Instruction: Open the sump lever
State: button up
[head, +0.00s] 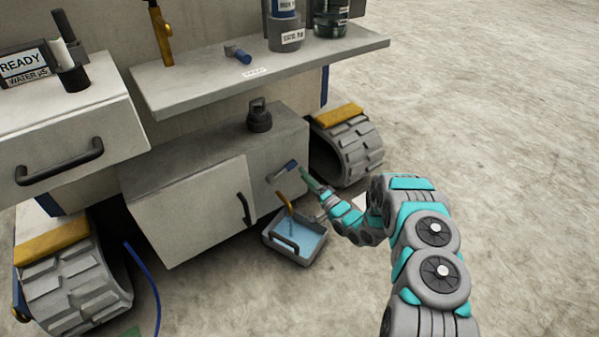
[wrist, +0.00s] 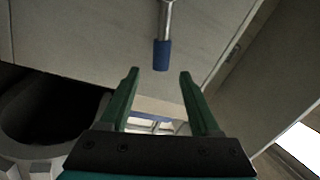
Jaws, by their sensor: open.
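The sump lever (head: 282,170) has a blue grip and sticks out from the front of the low grey cabinet, above a brass spout (head: 284,201). In the wrist view its blue grip (wrist: 161,55) hangs on a metal stem, roughly centred between my fingertips in the picture and just past them. My gripper (head: 304,175) is just right of the lever in the head view. In the wrist view my gripper (wrist: 159,72) has its two green fingers apart with nothing between them. I cannot tell the exact depth gap to the grip.
A tray of bluish liquid (head: 267,237) with a dark handle stands under the spout. A cabinet door with a black handle (head: 243,208) is left of it. A tread (head: 358,148) stands right of the cabinet, and a shelf (head: 190,86) juts out above. Open floor lies right.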

jog(key=v, duration=0.2)
jog(key=shift+s+d+f, duration=0.1)
jog(key=shift+s+d, duration=0.15)
jog(key=shift+s, duration=0.05)
jog(key=w+d+r+n+g+h, duration=0.3)
jog(key=w+d+r+h, duration=0.2)
jog(key=d+r+h, duration=0.4)
jog(key=s+d+r+g+h, duration=0.4)
jog(key=s+d+r+h, duration=0.1)
jog(key=s+d+r, duration=0.5)
jog(key=s+a+r+n+g, duration=0.1)
jog(key=s+a+r+g, duration=0.2)
jog(key=s, duration=1.3)
jog(key=s+a+r+n+g+y, duration=0.1)
jog(key=s+a+r+g, duration=0.2)
jog(key=s, duration=1.4)
jog(key=s+a+r+n+g, duration=0.1)
jog(key=s+a+r+g, duration=0.3)
jog(key=s, duration=1.3)
jog(key=shift+n+g+y, duration=0.3)
jog(key=shift+g, duration=0.1)
